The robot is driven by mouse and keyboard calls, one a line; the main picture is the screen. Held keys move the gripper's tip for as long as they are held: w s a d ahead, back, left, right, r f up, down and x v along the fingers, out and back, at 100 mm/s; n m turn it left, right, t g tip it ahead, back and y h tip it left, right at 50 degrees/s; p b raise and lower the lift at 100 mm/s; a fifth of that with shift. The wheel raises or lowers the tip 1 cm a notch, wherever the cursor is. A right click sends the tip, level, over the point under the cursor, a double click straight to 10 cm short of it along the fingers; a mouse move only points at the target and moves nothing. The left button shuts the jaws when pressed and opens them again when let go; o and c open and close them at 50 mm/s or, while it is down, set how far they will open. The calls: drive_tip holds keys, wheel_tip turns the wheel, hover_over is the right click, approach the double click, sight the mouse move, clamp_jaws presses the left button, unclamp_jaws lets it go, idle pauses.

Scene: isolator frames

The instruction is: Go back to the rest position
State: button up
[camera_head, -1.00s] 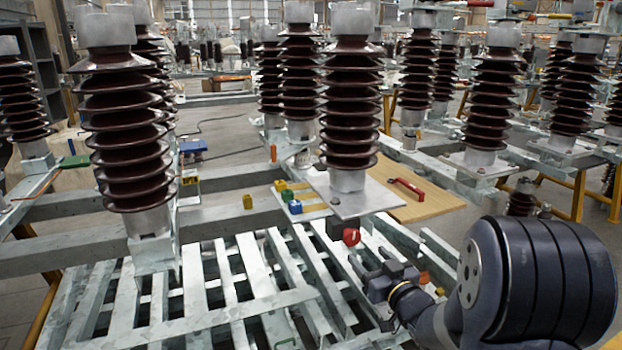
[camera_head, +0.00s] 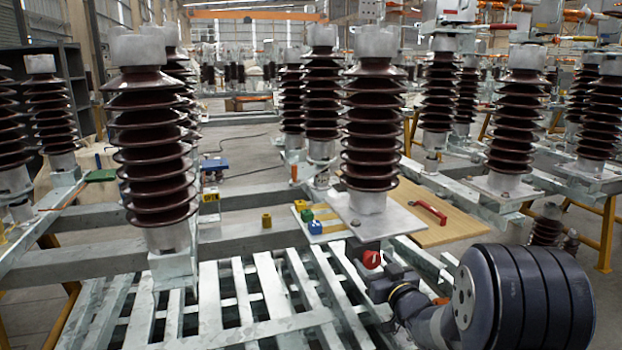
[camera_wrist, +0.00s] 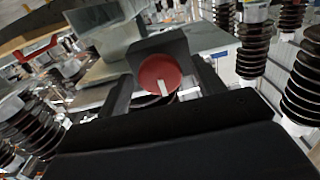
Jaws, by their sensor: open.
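A red round knob (camera_head: 372,259) with a pale bar across its face sits on a dark box under the edge of the grey metal plate. The wrist view shows the red knob (camera_wrist: 159,75) and its dark backing box (camera_wrist: 178,44) close up, ahead of my jaws. My gripper (camera_head: 383,277) is beside the knob in the head view, at the lower right. In the wrist view my gripper (camera_wrist: 163,92) is open, with one finger on each side of the knob and nothing clamped. Whether a finger touches the knob cannot be told.
Brown ribbed insulators (camera_head: 372,130) stand around the frames. Blue, green and yellow blocks (camera_head: 315,227) lie on the plate's left. A wooden board (camera_head: 445,230) with a red handle (camera_head: 428,212) lies to the right. A slatted metal frame (camera_head: 240,305) fills the foreground.

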drive_tip(key=shift+s, duration=0.1)
drive_tip(key=p+v, duration=0.1)
drive_tip(key=v, duration=1)
drive_tip(key=b+x, duration=0.1)
drive_tip(key=x, duration=1)
drive_tip(key=shift+w+f, duration=0.1)
drive_tip(key=shift+w, duration=0.1)
drive_tip(key=shift+s+n+b, duration=0.1)
drive_tip(key=shift+n+b, duration=0.5)
drive_tip(key=shift+n, duration=0.3)
drive_tip(key=n+b, duration=0.1)
drive_tip(key=n, duration=0.2)
drive_tip(key=shift+n+b, duration=0.3)
drive_tip(key=shift+b, duration=0.05)
drive_tip(key=n+b, duration=0.2)
drive_tip(key=n, duration=0.4)
drive_tip(key=shift+b, duration=0.4)
drive_tip(key=n+b, duration=0.2)
drive_tip(key=n, duration=0.4)
drive_tip(key=n+b, duration=0.1)
drive_tip(key=n, duration=0.5)
